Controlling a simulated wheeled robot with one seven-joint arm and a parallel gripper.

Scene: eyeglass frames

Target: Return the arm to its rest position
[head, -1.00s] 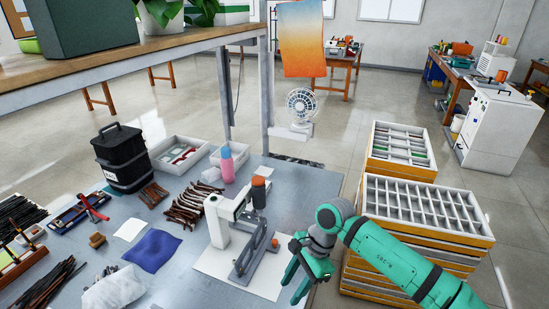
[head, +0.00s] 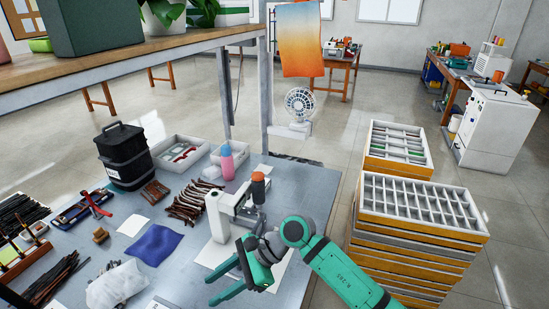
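My green arm (head: 342,272) reaches in from the lower right. My gripper (head: 217,287) is over the near part of the grey table (head: 186,292), in front of a white upright device (head: 220,212). Its two green fingers point left and are spread apart, with nothing seen between them. The gripper and wrist hide the lower part of the device and some of the white sheet (head: 285,268) under it.
Stacked compartment trays (head: 425,208) stand right of the table. A blue cloth (head: 153,245), a white crumpled cloth (head: 117,287), dark eyeglass frames (head: 187,205), a pink bottle (head: 227,163) and a black bin (head: 124,160) are on the table. A raised shelf (head: 130,58) spans the upper left.

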